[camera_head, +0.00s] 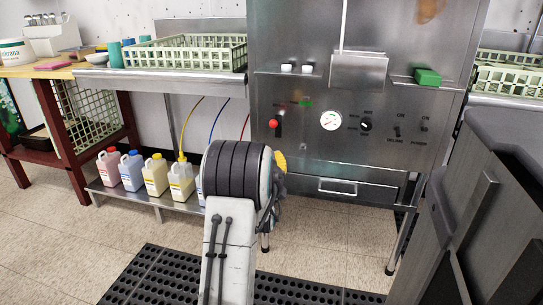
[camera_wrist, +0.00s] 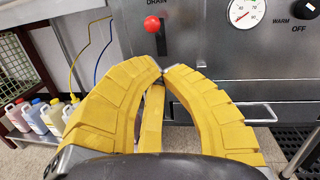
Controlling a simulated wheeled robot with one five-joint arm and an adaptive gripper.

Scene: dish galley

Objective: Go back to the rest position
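My gripper (camera_wrist: 162,72) has yellow ribbed fingers, and their tips come together in the wrist view. It is shut and nothing shows between the fingers. In the head view my arm hides most of it, and only a bit of yellow finger (camera_head: 281,161) shows beside the dark wrist. The gripper is in front of the steel dish machine (camera_head: 330,150), below the red drain knob (camera_wrist: 152,24) in the wrist view. Whether it touches the machine I cannot tell.
Several bottles (camera_head: 154,177) stand on a low shelf at left. A green rack (camera_head: 190,66) sits on the steel counter above. A dark grey cabinet (camera_head: 490,200) is close at right. A black perforated mat (camera_head: 160,275) lies on the floor; tiles at left are clear.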

